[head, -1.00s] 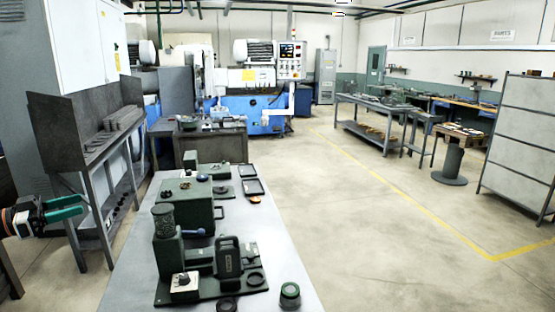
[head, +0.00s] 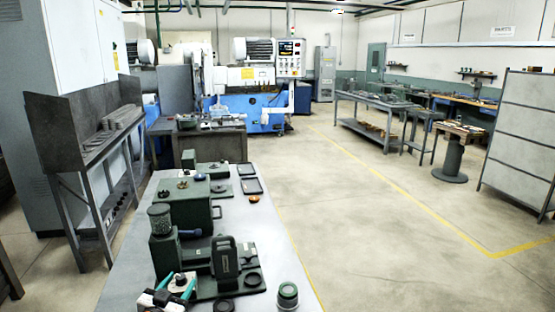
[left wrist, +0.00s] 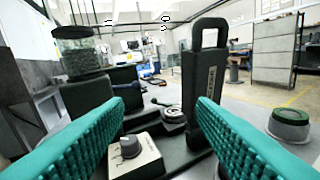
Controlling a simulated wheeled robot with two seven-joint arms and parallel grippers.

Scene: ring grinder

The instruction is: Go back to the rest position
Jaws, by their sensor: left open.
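My left gripper (head: 178,284) is at the bottom of the head view, over the near left end of the grey bench (head: 262,293). Its two teal fingers stand apart and nothing is between them. In the left wrist view the fingers frame a small white box with a dark knob (left wrist: 131,148), which sits beyond and below them. The dark green ring grinder fixture (head: 224,258), with its upright handled plate, stands just to the right of the gripper. The plate also shows in the left wrist view (left wrist: 203,95). My right gripper is out of view.
A mesh cylinder (head: 160,219) stands behind the gripper, before a green box (head: 184,203). A green-lidded jar (head: 288,294) stands at the bench's near right. Dark trays (head: 252,185) lie farther back. The floor right of the bench is open.

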